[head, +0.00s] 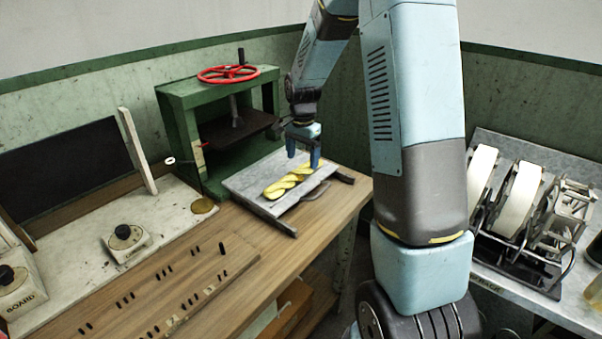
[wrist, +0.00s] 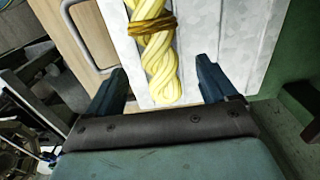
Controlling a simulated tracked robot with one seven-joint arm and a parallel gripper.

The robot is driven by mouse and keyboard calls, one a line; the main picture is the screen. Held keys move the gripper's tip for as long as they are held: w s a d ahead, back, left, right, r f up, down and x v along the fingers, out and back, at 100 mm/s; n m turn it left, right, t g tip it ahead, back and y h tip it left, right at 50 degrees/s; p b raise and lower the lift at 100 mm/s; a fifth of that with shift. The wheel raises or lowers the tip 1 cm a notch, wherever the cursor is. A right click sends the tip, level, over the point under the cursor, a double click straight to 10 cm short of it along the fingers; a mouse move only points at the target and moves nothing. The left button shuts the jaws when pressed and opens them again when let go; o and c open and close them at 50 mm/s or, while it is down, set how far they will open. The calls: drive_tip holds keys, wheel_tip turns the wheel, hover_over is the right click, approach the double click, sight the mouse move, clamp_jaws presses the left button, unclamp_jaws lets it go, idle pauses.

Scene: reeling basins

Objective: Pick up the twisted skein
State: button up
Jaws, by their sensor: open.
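The twisted skein (head: 285,184) is yellow and lies on a grey metal tray (head: 243,186) at the right end of the wooden bench. In the wrist view the skein (wrist: 160,62) shows a brown tie around it, and its near end lies between the fingers in the picture. My gripper (head: 303,157) is open above the far right end of the skein. In the wrist view my gripper (wrist: 165,88) has its two fingers apart, one on each side of the skein's end. I cannot tell how far above the tray the fingertips are.
A green press (head: 188,140) with a red handwheel (head: 228,74) stands just behind the tray. A curved handle (head: 316,191) is on the tray's front side. A dark board (head: 70,165) stands at the left. White reels (head: 517,198) stand on another table at the right.

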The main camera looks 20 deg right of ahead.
sight(302, 167)
drive_tip(key=shift+f, duration=1.85)
drive_tip(key=shift+c, duration=0.2)
drive_tip(key=c, duration=1.1)
drive_tip(key=shift+r, duration=0.15)
